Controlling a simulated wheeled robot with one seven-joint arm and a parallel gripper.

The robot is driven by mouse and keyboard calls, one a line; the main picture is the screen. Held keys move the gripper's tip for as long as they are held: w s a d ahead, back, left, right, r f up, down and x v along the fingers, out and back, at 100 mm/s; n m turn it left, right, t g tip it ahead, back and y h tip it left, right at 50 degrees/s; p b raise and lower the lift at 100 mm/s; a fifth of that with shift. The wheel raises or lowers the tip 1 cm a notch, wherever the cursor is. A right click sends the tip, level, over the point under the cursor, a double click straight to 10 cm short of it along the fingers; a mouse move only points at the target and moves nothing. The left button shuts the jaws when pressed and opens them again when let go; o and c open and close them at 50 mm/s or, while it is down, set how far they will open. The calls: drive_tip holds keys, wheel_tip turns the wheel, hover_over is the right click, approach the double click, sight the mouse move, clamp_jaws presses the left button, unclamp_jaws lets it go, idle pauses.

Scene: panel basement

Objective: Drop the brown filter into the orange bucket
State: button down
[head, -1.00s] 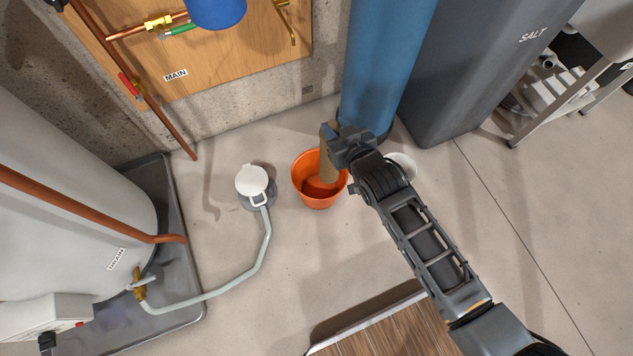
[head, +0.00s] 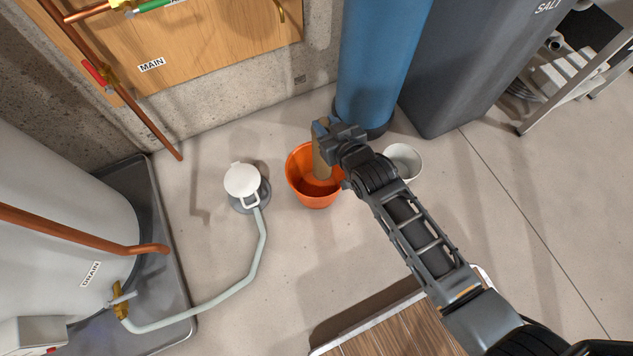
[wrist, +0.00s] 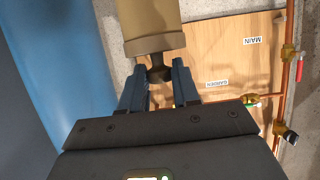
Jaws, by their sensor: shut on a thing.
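The brown filter (head: 321,158) is a tan cylinder hanging from my gripper (head: 326,128) in the head view. Its lower end reaches into the opening of the orange bucket (head: 316,199), which stands on the floor. I cannot tell whether the filter touches the bucket. In the wrist view, the brown filter (wrist: 150,25) shows a wide end with a dark knob, and my gripper (wrist: 158,78) is shut on that knob. The bucket is not visible in the wrist view.
A white bucket (head: 404,160) stands right of the orange one, partly behind my arm. A blue tank (head: 382,60) stands close behind.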

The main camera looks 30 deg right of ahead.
wheel_tip(320, 180, down, 2)
drive_tip(key=shift+f+b, duration=0.1)
drive_tip(key=shift+b, duration=0.6)
drive_tip(key=c, duration=1.2)
unclamp_jaws()
drive_tip(key=o, duration=0.4)
drive_tip(key=shift+o, duration=0.2)
drive_tip(key=shift+s, duration=0.1)
drive_tip(key=p+v, duration=0.2)
drive_tip(key=v, duration=0.5)
drive_tip(key=shift+s+p, duration=0.25)
drive_tip(key=shift+p, duration=0.15)
